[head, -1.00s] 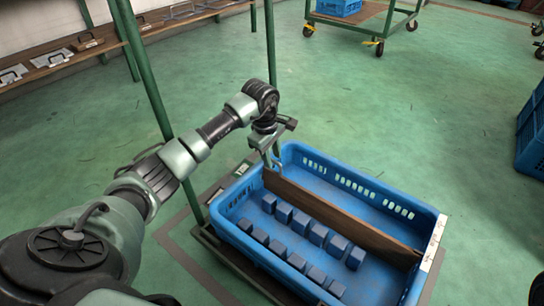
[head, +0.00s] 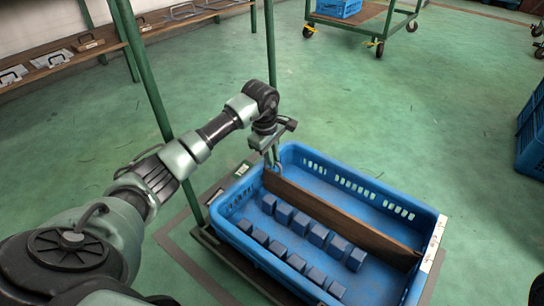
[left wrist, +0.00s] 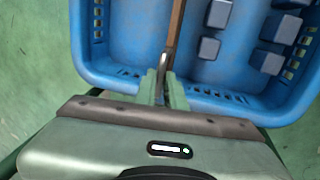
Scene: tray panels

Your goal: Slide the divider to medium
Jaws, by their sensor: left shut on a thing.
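The divider (head: 340,218) is a brown wooden board standing on edge along the length of a blue crate (head: 228,212). My left gripper (head: 273,158) is at the divider's far left end, over the crate's end rim. In the left wrist view, its two pale green fingers (left wrist: 164,88) are shut on a grey metal loop (left wrist: 166,64) at the end of the brown board (left wrist: 175,25). A white strip with small marks (head: 433,243) lies on the crate's right end rim; its marks are too small to read. My right gripper is not in view.
Several blue blocks (head: 318,235) stand in two rows on the near side of the divider; the far side is empty. A green post (head: 150,95) rises left of the crate. Another blue crate (head: 533,135) is at the right edge. Open green floor lies beyond.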

